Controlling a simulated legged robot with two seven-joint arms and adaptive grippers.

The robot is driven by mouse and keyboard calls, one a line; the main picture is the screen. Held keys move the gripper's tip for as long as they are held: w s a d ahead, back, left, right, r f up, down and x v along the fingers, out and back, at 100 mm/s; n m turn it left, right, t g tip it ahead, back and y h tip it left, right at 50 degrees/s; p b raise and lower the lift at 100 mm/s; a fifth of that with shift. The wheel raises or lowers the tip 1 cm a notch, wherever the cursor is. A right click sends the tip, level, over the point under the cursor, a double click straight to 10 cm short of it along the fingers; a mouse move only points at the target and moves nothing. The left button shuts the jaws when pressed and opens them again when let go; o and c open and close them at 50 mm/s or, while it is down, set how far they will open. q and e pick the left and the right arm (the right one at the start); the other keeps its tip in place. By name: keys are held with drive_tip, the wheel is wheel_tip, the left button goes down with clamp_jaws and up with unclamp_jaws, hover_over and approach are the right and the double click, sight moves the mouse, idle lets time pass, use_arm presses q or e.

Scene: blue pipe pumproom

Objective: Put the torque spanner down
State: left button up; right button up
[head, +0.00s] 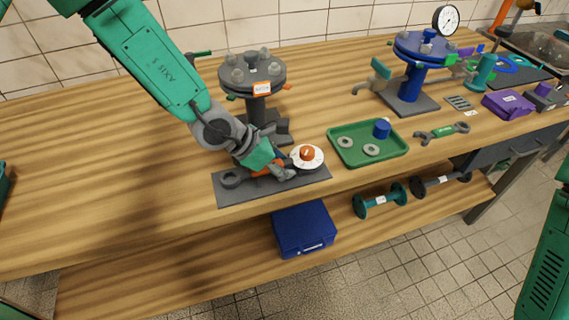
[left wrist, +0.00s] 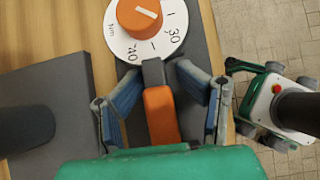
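The dial (left wrist: 121,42) and orange handle (left wrist: 161,116) also show in the left wrist view. My left gripper (head: 279,171) is down at the spanner. In the left wrist view its fingers (left wrist: 162,100) stand apart, one on each side of the handle, with gaps on both sides. My right gripper is out of view; only a green part of my right arm shows.
A grey flanged stand (head: 252,75) rises just behind the mat. To the right are a green tray (head: 343,154) with washers and a blue part, a small spanner (head: 442,131) and a blue flanged stand (head: 413,80). The bench's left side is clear.

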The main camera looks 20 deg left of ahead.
use_arm(q)
drive_tip(key=shift+s+a+f, duration=0.1)
drive_tip(key=shift+s+f, duration=0.25)
drive_tip(key=shift+r+p, duration=0.4)
drive_tip(key=shift+r, duration=0.1)
drive_tip(key=v, duration=0.8)
drive_tip(key=p+v, duration=0.1)
drive_tip(key=v, duration=0.3)
drive_tip(key=shift+w+r, duration=0.2)
drive_tip(key=shift+r, duration=0.2)
